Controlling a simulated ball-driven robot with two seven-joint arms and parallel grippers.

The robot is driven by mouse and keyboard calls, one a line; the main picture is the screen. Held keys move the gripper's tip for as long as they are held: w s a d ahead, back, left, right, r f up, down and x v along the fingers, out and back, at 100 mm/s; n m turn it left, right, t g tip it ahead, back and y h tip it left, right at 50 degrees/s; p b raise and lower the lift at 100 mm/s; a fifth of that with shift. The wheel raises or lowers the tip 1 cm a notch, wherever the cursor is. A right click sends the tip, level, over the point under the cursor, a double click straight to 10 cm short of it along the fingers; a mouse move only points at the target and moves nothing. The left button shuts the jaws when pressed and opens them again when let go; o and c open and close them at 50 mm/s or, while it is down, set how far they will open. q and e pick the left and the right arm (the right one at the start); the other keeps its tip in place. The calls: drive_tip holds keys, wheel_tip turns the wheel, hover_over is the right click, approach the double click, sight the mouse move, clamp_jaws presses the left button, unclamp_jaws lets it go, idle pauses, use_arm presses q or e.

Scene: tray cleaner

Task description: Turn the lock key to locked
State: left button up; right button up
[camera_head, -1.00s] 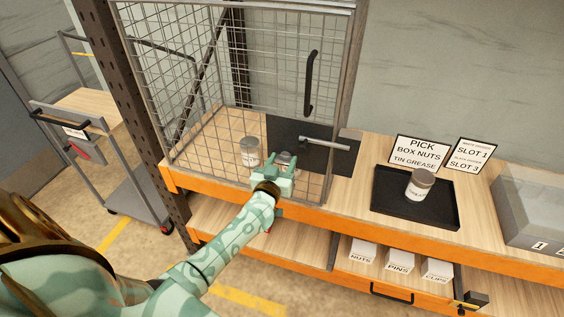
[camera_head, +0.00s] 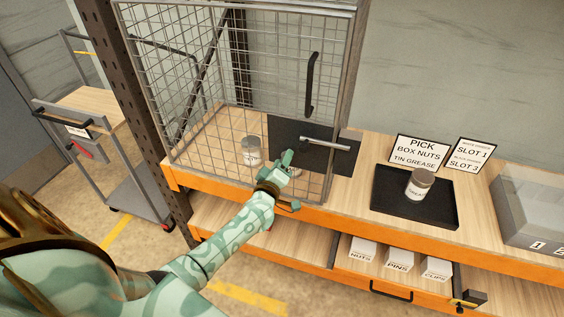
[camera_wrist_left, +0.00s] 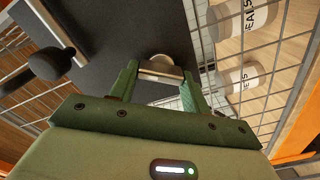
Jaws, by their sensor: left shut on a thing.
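The mesh cage door (camera_head: 265,60) is closed and carries a dark lock plate (camera_head: 290,130). My left gripper (camera_head: 284,161) is at the lower part of this plate. In the left wrist view the gripper (camera_wrist_left: 160,88) is shut on the silver lock key (camera_wrist_left: 160,68), whose rounded end shows between the fingers against the dark plate (camera_wrist_left: 120,35). In the head view my fingers hide the key. I cannot read any locked or unlocked mark. My right gripper is in neither view.
A silver latch bar (camera_head: 325,143) sticks out right of my gripper, below a black door handle (camera_head: 311,84). A tin (camera_head: 250,150) stands inside the cage. Right of it, a black tray (camera_head: 390,205) holds another tin (camera_head: 419,184). A wheeled cart (camera_head: 90,115) stands left.

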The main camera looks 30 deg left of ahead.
use_arm(q)
drive_tip(key=shift+f+n+b, duration=0.2)
drive_tip(key=shift+n+b, duration=0.15)
drive_tip(key=shift+n, duration=3.05)
drive_tip(key=shift+o, duration=0.2)
drive_tip(key=o, duration=1)
drive_tip(key=shift+c, duration=0.2)
drive_tip(key=shift+s, duration=0.1)
drive_tip(key=v, duration=1.6)
drive_tip(key=shift+p, duration=0.35)
drive_tip(key=shift+s+a, duration=0.1)
